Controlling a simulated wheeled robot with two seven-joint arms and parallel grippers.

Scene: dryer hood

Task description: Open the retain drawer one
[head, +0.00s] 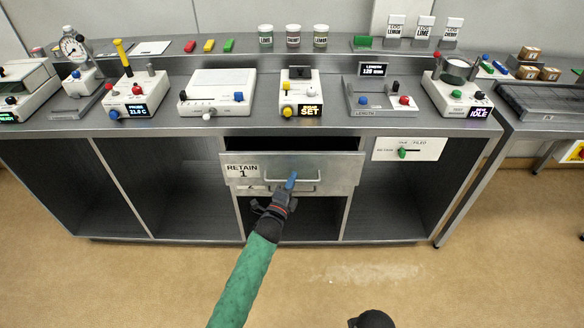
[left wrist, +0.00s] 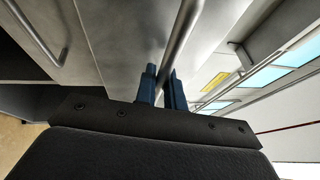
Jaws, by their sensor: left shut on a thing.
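The retain drawer one (head: 295,162) is a grey metal front labelled "RETAIN 1" in the middle bay under the bench. It stands out from the bay, with a dark gap above its top edge. Its bar handle (head: 310,180) runs across the lower front. My left gripper (head: 291,181) is at the handle, shut on it. In the left wrist view the blue fingers (left wrist: 161,90) lie on both sides of the metal bar (left wrist: 182,38).
A second drawer front (head: 255,188) shows just below, partly hidden. Open dark bays flank the middle one. A white panel with a green-knobbed lever (head: 403,152) is at the right. Instruments fill the bench top (head: 255,125). The floor (head: 330,285) in front is clear.

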